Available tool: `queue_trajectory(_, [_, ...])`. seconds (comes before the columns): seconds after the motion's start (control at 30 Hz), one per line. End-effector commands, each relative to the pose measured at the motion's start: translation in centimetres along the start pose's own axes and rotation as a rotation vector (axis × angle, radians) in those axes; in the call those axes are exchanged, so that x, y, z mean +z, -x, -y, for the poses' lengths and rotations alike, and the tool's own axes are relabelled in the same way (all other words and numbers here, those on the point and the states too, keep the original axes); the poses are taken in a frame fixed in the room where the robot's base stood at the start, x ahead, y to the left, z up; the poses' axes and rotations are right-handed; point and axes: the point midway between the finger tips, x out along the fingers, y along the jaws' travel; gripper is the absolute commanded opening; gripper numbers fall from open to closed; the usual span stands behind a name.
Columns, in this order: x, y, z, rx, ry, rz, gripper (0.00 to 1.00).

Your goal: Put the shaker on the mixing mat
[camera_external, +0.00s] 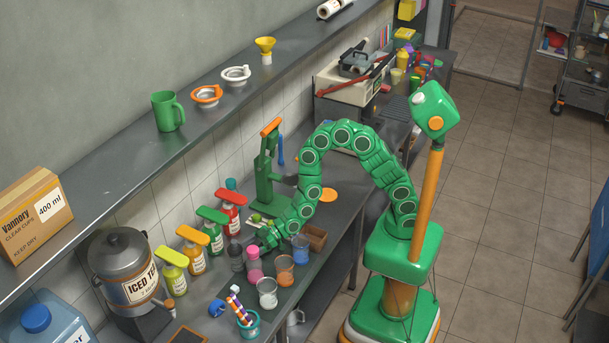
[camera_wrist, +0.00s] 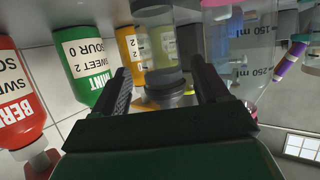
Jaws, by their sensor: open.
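My gripper (camera_external: 266,238) is low over the counter, just behind the group of cups and bottles. In the wrist view its two dark fingers (camera_wrist: 165,90) are apart. A see-through container with a grey cap (camera_wrist: 168,82), which looks like the shaker, shows between or just beyond the fingers; I cannot tell if they touch it. It seems to be the smoky grey vessel (camera_external: 236,256) left of my gripper in the external view.
Syrup bottles, red (camera_external: 231,213), green (camera_external: 213,232), orange (camera_external: 193,252) and yellow (camera_external: 173,273), line the wall. A pink container (camera_external: 254,267), orange cup (camera_external: 285,270), clear cup (camera_external: 267,293) and blue cup (camera_external: 300,249) crowd the front. A green press (camera_external: 268,175) stands behind.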

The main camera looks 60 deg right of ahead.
Motion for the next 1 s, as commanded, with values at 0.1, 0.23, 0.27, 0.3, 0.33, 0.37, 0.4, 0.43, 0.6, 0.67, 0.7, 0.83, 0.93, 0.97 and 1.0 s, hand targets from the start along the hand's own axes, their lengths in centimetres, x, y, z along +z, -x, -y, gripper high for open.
queue_trajectory(0.1, [0.1,0.6,-0.1,0.001,-0.001,0.001,0.64])
queue_trajectory(0.23, [0.0,0.8,-0.1,0.001,-0.001,0.0,0.57])
queue_trajectory(0.27, [0.0,0.8,-0.1,0.001,-0.001,0.0,0.57])
queue_trajectory(0.3, [0.0,0.8,-0.1,0.001,-0.001,0.0,0.57])
queue_trajectory(0.33, [0.0,0.8,-0.1,0.001,-0.001,0.0,0.57])
queue_trajectory(0.37, [0.0,0.8,-0.1,0.001,-0.001,0.0,0.57])
queue_trajectory(0.4, [0.0,0.8,-0.1,0.001,-0.001,0.0,0.57])
queue_trajectory(0.43, [0.0,0.7,-0.1,0.001,-0.001,0.0,0.57])
queue_trajectory(0.6, [0.0,0.7,-0.1,0.001,0.0,-0.001,0.57])
queue_trajectory(0.67, [-0.2,0.8,-0.1,0.002,-0.001,-0.002,0.57])
queue_trajectory(0.7, [-0.4,0.9,-0.1,0.002,0.0,-0.004,0.57])
queue_trajectory(0.83, [-1.9,1.4,-0.2,0.005,0.0,-0.016,0.57])
queue_trajectory(0.93, [-3.6,2.1,-0.3,0.006,-0.002,-0.028,0.57])
queue_trajectory(0.97, [-4.1,2.4,-0.3,0.006,-0.002,-0.031,0.57])
queue_trajectory(1.0, [-4.8,2.7,-0.2,0.005,-0.001,-0.034,0.57])
